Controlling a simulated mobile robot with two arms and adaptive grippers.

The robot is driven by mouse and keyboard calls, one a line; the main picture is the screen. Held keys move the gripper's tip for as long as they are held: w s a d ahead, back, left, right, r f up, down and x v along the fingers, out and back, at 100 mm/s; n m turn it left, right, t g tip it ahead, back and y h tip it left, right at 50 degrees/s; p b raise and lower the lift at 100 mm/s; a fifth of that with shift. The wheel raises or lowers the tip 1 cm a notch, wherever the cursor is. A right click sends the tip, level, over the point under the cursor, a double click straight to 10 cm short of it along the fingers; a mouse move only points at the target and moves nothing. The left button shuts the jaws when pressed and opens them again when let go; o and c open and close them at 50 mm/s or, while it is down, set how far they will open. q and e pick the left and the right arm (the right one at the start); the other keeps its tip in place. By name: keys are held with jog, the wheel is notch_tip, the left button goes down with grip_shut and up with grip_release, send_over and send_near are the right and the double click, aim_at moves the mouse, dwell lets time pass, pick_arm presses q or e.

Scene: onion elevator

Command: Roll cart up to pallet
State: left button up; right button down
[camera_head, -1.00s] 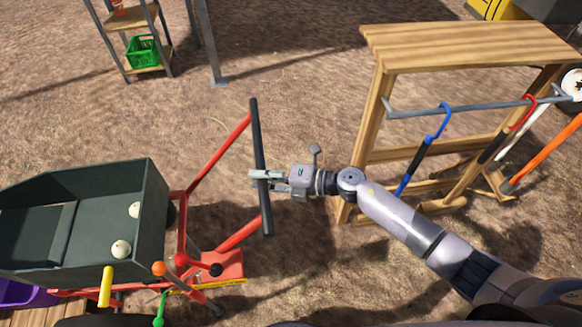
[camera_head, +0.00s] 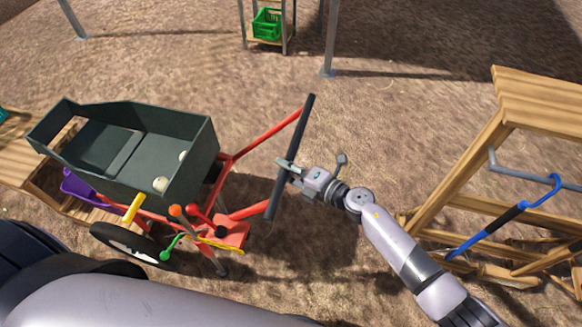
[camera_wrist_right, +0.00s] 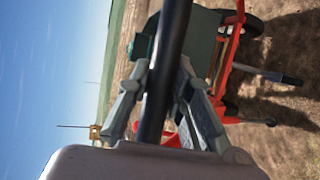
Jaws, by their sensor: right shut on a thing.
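The cart has a dark green bin (camera_head: 188,135) on a red frame (camera_head: 262,137) with a black push bar (camera_head: 309,112). Two white onions (camera_head: 160,184) lie in the bin. My right gripper (camera_head: 285,168) is shut around the middle of the push bar. In the right wrist view the fingers (camera_wrist_right: 158,95) close on both sides of the black bar (camera_wrist_right: 172,40), and the bin (camera_wrist_right: 201,42) shows beyond. A wooden pallet-like platform (camera_head: 22,165) lies at the left, partly hidden behind the cart. My left gripper is not in view.
A wooden rack (camera_head: 535,97) with a blue-handled tool (camera_head: 500,226) stands at the right. A purple crate (camera_head: 78,186) sits beside the cart. A green crate (camera_head: 268,23) is on a shelf at the back. Open dirt lies beyond the cart.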

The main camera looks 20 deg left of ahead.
jog(key=shift+a+r, duration=0.1)
jog(key=shift+a, duration=0.05)
jog(key=c, duration=1.9)
grip_release()
jog(key=shift+s, duration=0.1)
jog(key=o, duration=0.5)
jog(key=shift+a, duration=0.15)
jog(key=shift+d, duration=0.35)
jog(key=v, duration=1.1)
jog(key=shift+s+d, duration=0.15)
jog(key=shift+d, duration=0.1)
